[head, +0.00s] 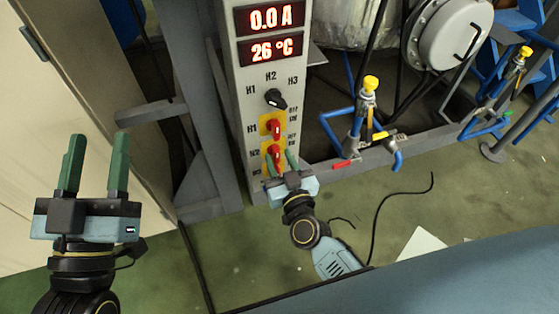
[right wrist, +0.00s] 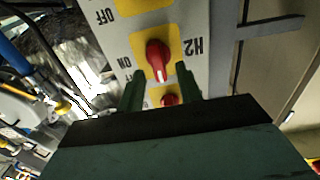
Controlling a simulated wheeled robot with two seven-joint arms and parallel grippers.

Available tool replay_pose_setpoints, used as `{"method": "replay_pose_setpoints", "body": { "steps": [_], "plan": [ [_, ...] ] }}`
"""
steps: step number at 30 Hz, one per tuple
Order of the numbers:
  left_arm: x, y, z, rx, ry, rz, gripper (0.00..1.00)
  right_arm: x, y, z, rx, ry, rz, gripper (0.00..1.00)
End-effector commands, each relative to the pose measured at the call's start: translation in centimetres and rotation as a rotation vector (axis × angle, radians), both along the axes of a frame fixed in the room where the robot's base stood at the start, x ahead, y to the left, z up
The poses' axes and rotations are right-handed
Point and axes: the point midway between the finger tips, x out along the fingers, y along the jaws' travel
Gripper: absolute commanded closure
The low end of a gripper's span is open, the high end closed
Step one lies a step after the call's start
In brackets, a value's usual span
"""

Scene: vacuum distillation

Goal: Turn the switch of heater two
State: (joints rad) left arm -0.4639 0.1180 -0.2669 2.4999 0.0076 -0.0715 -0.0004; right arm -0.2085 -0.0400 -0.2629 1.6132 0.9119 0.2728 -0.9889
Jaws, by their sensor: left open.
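The heater two switch is a red knob (head: 275,152) on a yellow plate marked H2, low on the grey control panel (head: 247,150). In the right wrist view this knob (right wrist: 157,57) shows close up, with ON and OFF lettering upside down. My right gripper (head: 280,164) is just in front of it, fingers apart and empty. In the right wrist view the fingers of my right gripper (right wrist: 159,84) lie to either side below the knob; whether they touch it I cannot tell. My left gripper (head: 95,160) is open and empty at the left, away from the panel.
The H1 red knob (head: 276,128) and a black selector knob (head: 275,98) sit above the H2 knob. Displays (head: 271,33) read 0.0 A and 26 °C. Blue pipes with a yellow-topped valve (head: 370,84) stand to the right. A black cable (head: 378,215) lies on the green floor.

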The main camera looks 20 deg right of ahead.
Motion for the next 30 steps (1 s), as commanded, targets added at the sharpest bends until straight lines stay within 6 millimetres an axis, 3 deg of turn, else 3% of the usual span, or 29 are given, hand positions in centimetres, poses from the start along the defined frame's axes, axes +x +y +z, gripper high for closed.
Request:
{"method": "replay_pose_setpoints", "body": {
  "steps": [12,20,30],
  "plan": [
    [-0.28,-0.03,0.65,-0.013,-0.040,-0.003,0.53,0.53,0.02,0.01,0.002,0.000,0.000,0.65],
    [-0.28,-0.04,0.63,-0.013,-0.039,-0.003,0.53,0.51,0.03,0.00,0.001,0.000,0.000,0.99],
    [-0.17,-0.06,0.55,-0.009,-0.026,-0.003,0.53,0.50,-0.01,0.04,0.024,0.001,0.000,1.00]
  ]
}}
